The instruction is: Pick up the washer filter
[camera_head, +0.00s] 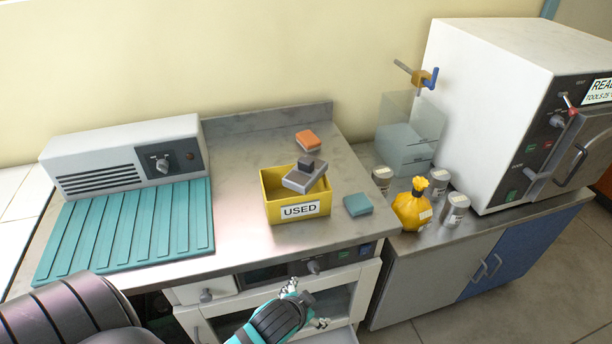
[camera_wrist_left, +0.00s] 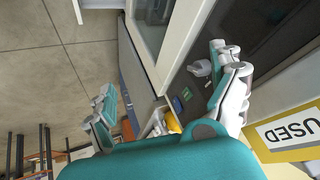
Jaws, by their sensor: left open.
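No part is labelled as the washer filter, and I cannot tell which thing it is. A grey block with a dark top (camera_head: 305,175) rests tilted in the yellow box marked USED (camera_head: 272,208) on the steel counter. An orange block (camera_head: 307,140) lies behind the box and a teal block (camera_head: 358,204) lies to its right. My left gripper (camera_head: 308,302) is open and empty, low in front of the counter by the appliance with a dark control panel (camera_head: 265,274). Its spread fingers show in the left wrist view (camera_wrist_left: 165,100). My right gripper is not in view.
A grey unit (camera_head: 120,155) and a ribbed teal mat (camera_head: 140,230) take up the counter's left. The steel counter left of the box is clear.

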